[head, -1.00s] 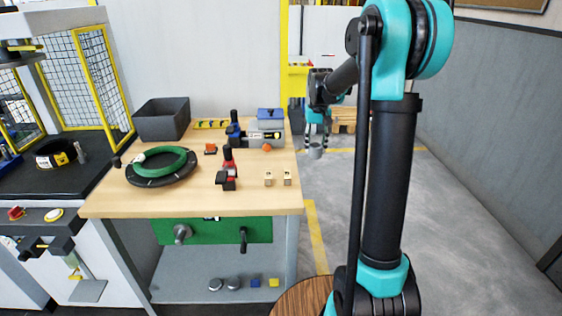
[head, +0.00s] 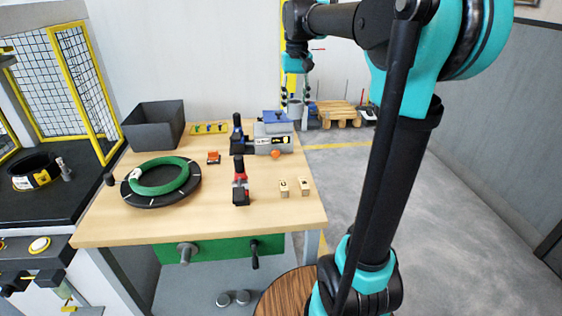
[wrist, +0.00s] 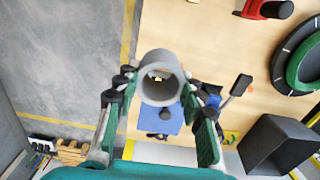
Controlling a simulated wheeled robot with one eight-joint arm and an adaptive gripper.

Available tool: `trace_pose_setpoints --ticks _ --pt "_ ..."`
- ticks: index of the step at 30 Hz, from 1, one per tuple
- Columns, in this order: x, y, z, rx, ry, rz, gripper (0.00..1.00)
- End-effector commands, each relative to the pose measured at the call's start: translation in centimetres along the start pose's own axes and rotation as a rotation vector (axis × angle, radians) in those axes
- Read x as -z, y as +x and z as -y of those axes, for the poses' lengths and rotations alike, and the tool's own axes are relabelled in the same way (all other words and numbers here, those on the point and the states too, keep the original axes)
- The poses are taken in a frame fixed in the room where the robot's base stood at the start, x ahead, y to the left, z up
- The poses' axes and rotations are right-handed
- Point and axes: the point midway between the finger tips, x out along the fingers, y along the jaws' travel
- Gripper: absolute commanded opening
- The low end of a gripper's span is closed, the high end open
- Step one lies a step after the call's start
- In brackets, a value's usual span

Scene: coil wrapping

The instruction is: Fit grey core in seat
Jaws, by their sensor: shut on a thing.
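The grey core (wrist: 148,92) is a hollow cylinder, seen nearly end-on in the wrist view. My gripper (wrist: 160,80) is shut on it, one finger on each side. In the head view the core (head: 295,110) hangs under my gripper (head: 295,92), near the table's back right corner. It appears raised and apart from the table. I cannot tell which part is the seat. A grey and blue fixture (head: 274,128) with a labelled side stands close to the core in the picture.
The wooden table (head: 235,222) holds a green ring (head: 181,180) on a black disc (head: 130,196), a red-and-black clamp (head: 240,185), two small blocks (head: 284,188) and a dark bin (head: 153,128). A yellow mesh guard (head: 57,95) stands left.

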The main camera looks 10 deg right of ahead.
Motion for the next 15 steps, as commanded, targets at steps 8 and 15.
trace_pose_setpoints --ticks 8,15 --pt "0.0 5.1 0.0 0.0 0.0 0.0 0.11" --pt "0.0 10.9 0.0 0.0 0.0 0.0 0.11"
